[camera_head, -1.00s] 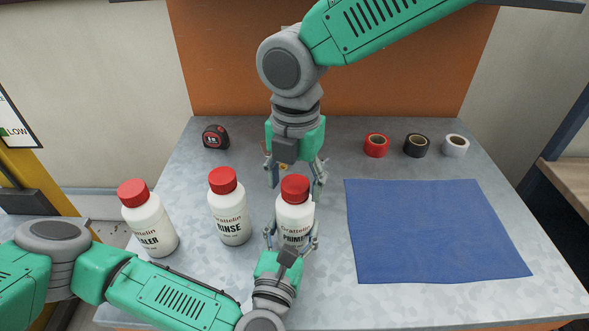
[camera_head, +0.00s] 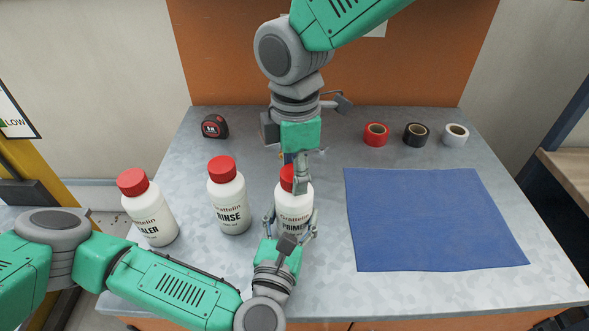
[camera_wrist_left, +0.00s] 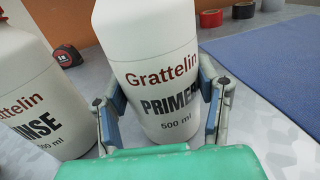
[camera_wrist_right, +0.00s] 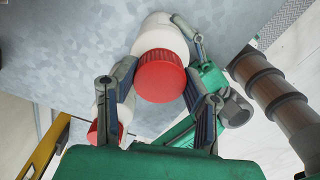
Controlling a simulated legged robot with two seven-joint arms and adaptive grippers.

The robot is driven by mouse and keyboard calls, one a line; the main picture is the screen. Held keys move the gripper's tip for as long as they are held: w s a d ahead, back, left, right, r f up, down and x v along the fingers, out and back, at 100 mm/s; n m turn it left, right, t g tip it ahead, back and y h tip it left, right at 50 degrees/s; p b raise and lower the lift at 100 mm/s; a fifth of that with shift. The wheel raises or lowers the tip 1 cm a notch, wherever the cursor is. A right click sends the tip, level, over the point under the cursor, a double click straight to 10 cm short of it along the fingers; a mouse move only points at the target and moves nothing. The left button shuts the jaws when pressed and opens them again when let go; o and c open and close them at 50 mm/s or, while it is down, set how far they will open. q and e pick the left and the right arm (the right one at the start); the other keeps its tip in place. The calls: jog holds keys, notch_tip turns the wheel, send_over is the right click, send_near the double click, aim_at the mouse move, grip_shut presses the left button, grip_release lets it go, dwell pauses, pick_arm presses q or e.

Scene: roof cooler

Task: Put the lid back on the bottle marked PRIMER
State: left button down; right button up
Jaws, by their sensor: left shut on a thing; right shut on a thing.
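The white PRIMER bottle (camera_head: 294,213) stands upright on the bench. Its red lid (camera_head: 287,178) sits at the bottle's mouth, partly hidden by my right gripper; it shows whole in the right wrist view (camera_wrist_right: 160,76). My left gripper (camera_head: 291,222) is shut on the body of the PRIMER bottle, one finger on each side, also in the left wrist view (camera_wrist_left: 164,95). My right gripper (camera_head: 301,185) comes from above and is shut on the red lid. In the right wrist view its fingers (camera_wrist_right: 160,85) stand on both sides of the lid. Whether the threads are engaged cannot be told.
The RINSE bottle (camera_head: 229,202) and another red-capped bottle (camera_head: 152,215) stand to the left. A blue mat (camera_head: 435,220) lies at right. Red (camera_head: 376,134), black (camera_head: 416,135) and white (camera_head: 455,135) tape rolls and a tape measure (camera_head: 215,126) sit behind.

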jog(key=m, duration=0.6)
jog(key=shift+a, duration=0.25)
jog(key=o, duration=1.3)
jog(key=shift+d, duration=0.1)
jog(key=shift+r, duration=2.25)
jog(key=shift+c, duration=0.4)
